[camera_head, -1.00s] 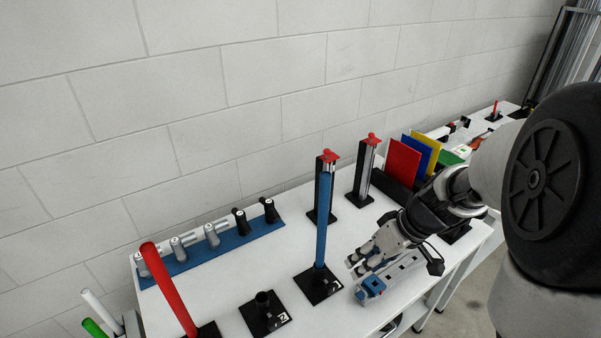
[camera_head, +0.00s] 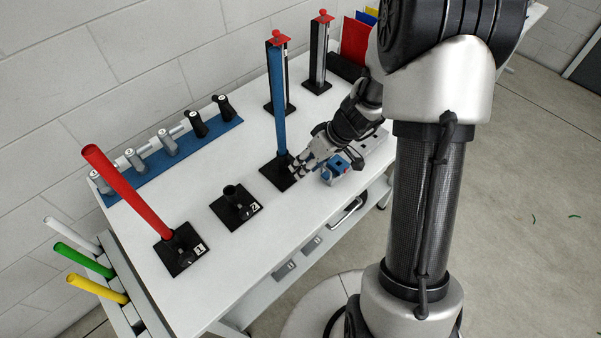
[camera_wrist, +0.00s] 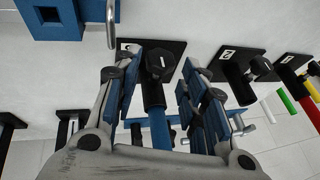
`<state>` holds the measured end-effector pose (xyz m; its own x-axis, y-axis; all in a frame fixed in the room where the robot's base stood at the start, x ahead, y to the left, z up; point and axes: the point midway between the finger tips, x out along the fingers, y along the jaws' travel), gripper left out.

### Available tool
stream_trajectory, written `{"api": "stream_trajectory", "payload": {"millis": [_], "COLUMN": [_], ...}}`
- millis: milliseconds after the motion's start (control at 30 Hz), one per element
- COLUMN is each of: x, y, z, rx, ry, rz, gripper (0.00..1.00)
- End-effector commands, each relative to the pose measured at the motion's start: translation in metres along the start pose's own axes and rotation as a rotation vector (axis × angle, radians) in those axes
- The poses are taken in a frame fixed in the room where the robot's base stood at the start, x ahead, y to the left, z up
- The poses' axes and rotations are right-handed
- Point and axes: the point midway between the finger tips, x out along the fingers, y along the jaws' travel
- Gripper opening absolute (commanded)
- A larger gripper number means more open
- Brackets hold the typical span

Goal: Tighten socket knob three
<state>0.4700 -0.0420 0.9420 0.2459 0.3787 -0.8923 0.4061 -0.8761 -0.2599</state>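Socket three is a black square base (camera_head: 270,178) with a blue rod (camera_head: 278,105) standing upright in it. In the wrist view its plate (camera_wrist: 178,48), marked 3, is at top centre and the blue rod (camera_wrist: 160,130) runs down the picture. Its black knob (camera_wrist: 160,62) faces the wrist camera. My gripper (camera_head: 298,166) is low beside the socket on its right. In the wrist view my gripper (camera_wrist: 160,85) has its blue-padded fingers spread, one on each side of the knob and rod. I see no clear contact with the knob.
Socket two (camera_head: 235,208) is empty and socket one (camera_head: 180,250) holds a red rod (camera_head: 125,190). A blue and grey block (camera_head: 337,168) lies close to my gripper on the right. Two upright stands with red tops (camera_head: 317,55) are behind. A blue rack with handles (camera_head: 170,160) lies along the wall.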

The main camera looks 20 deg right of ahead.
Motion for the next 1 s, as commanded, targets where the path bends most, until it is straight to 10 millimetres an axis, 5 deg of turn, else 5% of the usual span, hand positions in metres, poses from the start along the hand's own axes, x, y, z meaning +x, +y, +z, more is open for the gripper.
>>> {"api": "stream_trajectory", "payload": {"millis": [200, 600, 1000], "x": [0.031, 0.038, 0.037], "y": [0.0, 0.0, 0.0], "z": [0.001, 0.0, 0.0], "rx": [-0.001, -0.001, 0.0], "ry": [-0.001, 0.0, 0.0], "rz": [-0.001, 0.001, 0.001], "gripper": [0.39, 0.39, 0.13]}}
